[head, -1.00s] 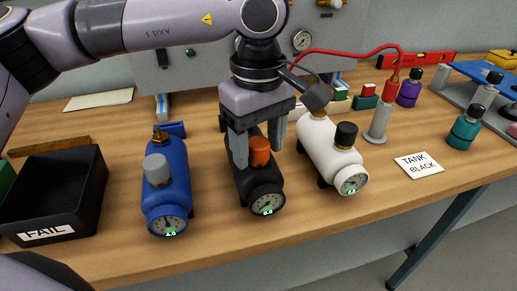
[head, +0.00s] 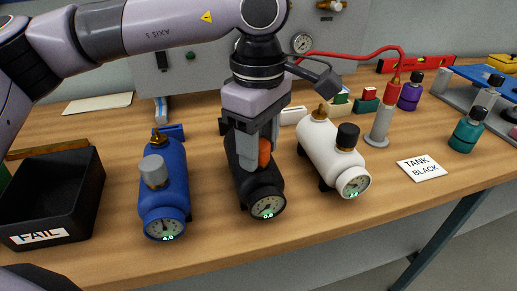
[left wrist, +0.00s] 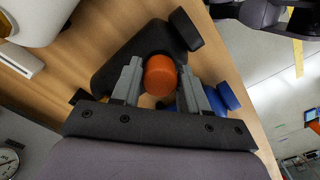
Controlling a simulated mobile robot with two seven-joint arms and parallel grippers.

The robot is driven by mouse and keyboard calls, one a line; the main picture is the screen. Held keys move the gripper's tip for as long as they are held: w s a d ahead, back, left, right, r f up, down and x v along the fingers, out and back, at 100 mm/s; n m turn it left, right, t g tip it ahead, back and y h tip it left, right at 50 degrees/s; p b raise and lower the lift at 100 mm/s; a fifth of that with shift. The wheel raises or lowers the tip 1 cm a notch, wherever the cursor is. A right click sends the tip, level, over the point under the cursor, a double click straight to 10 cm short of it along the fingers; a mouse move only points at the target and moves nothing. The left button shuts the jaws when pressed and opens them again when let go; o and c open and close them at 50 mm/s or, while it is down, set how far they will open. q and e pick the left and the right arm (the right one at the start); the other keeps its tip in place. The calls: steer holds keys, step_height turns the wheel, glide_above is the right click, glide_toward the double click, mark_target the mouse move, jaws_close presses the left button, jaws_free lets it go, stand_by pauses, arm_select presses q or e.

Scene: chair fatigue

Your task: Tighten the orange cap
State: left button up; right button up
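The orange cap (head: 265,152) sits on the black tank (head: 239,184), which lies on the bench between a blue and a white tank. My left gripper (head: 256,158) points down over the black tank, its fingers on either side of the cap. In the left wrist view the orange cap (left wrist: 160,76) fills the gap between the fingertips, which look shut on it. In the head view a finger hides part of the cap. The black tank's gauge (head: 267,203) faces front and seems to read 0.0. My right gripper is in neither view.
The blue tank (head: 164,195) with a grey cap stands close on the left, the white tank (head: 328,146) with a black cap on the right. A black FAIL bin (head: 85,205) is far left. A "TANK BLACK" card (head: 421,168) lies right. The bench front is clear.

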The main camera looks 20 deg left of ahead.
arm_select(q)
steer(key=m, duration=0.3)
steer(key=shift+m, duration=0.3)
steer(key=shift+m, duration=0.3)
steer(key=m, duration=0.3)
steer(key=shift+m, duration=0.4)
steer(key=m, duration=0.4)
stand_by(0.3)
